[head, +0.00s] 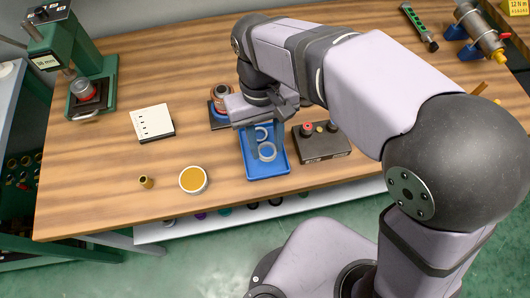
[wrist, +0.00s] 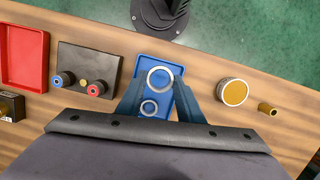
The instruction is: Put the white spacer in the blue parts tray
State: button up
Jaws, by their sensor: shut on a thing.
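The blue parts tray (head: 263,173) lies on the wooden bench, in the middle of the head view. It also shows in the wrist view (wrist: 143,61). My gripper (head: 266,149) points down over the tray, its fingers either side of a pale white ring, the white spacer (head: 268,159). In the wrist view the spacer (wrist: 149,78) sits between my fingertips (wrist: 160,80), and the gripper is shut on it. Its height above the tray floor is hard to tell. A second, smaller pale ring (wrist: 150,115) lies in the tray, partly screened by the gripper in the head view.
A dark box with knobs (head: 322,146) stands close right of the tray. A round yellow-topped tin (head: 193,180) and a brass bushing (head: 146,182) stand left. A red tray (wrist: 22,58) shows in the wrist view. A green press (head: 75,50) stands far left.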

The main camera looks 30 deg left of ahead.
aim_at(267, 168)
jog(key=shift+f+p, duration=0.4)
jog(key=shift+f, duration=3.7)
jog(key=shift+f, duration=0.1)
jog(key=o, duration=1.2)
jog(key=shift+c, duration=0.2)
jog(key=r, duration=0.4)
jog(key=w+a+r+b, duration=0.1)
jog(key=r, duration=0.3)
jog(key=a+r, duration=0.1)
jog(key=r, duration=0.3)
jog(key=shift+w, duration=0.25)
jog(key=shift+d, duration=0.1)
